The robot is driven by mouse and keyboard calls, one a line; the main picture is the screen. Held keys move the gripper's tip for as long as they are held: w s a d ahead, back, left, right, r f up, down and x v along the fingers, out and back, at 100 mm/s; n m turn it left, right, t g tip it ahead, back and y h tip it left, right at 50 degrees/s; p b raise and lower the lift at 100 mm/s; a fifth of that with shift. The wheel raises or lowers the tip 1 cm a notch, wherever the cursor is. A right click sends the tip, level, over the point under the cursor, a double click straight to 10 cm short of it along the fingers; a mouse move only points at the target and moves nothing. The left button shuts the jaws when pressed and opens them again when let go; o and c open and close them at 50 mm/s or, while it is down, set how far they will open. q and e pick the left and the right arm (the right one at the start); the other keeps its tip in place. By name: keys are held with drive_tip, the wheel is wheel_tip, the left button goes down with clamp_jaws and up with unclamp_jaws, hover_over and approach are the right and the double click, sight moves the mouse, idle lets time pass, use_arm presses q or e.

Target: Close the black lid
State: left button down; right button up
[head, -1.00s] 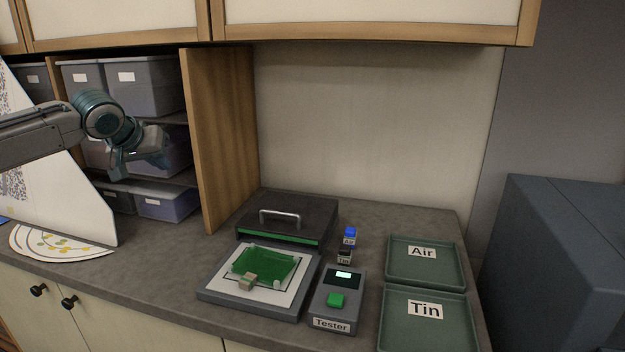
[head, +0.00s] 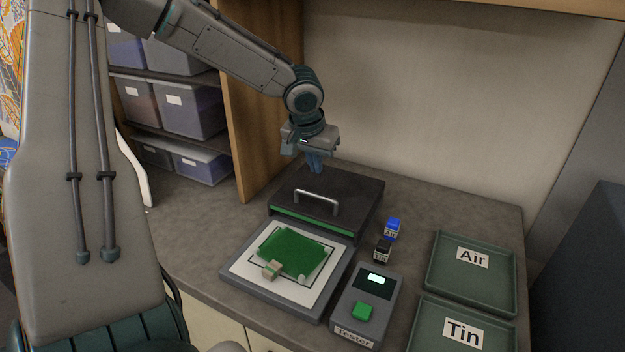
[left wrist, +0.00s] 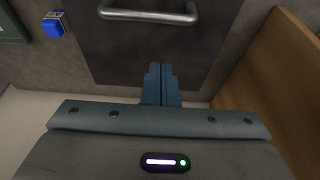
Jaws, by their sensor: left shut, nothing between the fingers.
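The black lid (head: 350,201) lies at the back of the tester station, with a silver bar handle (head: 317,198) on it and a green strip along its front edge. My left gripper (head: 316,170) is shut and empty, pointing down at the lid's back edge. In the left wrist view the shut fingers (left wrist: 160,85) reach over the edge of the lid (left wrist: 165,55), beyond which the handle (left wrist: 148,15) shows. I cannot tell whether they touch it. My right gripper is out of view.
A tester box (head: 366,305) stands right of the base. A blue-topped block (head: 392,228) and a black-topped block (head: 382,250) stand beside the lid. Trays marked Air (head: 500,280) and Tin (head: 425,325) lie at right. A wooden panel (head: 253,120) stands left of the lid.

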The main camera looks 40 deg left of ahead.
sight(321, 190)
use_arm(q)
drive_tip(key=p+x, duration=0.1)
drive_tip(key=x, duration=0.5)
drive_tip(key=shift+w+r, duration=0.1)
drive_tip(key=shift+w, duration=0.05)
drive_tip(key=s, duration=0.1)
drive_tip(key=s+p, duration=0.1)
drive_tip(key=s+d+r, duration=0.1)
drive_tip(key=shift+s+r, duration=0.1)
drive_tip(key=shift+s, duration=0.4)
drive_tip(key=shift+d, duration=0.1)
drive_tip(key=shift+w, duration=0.1)
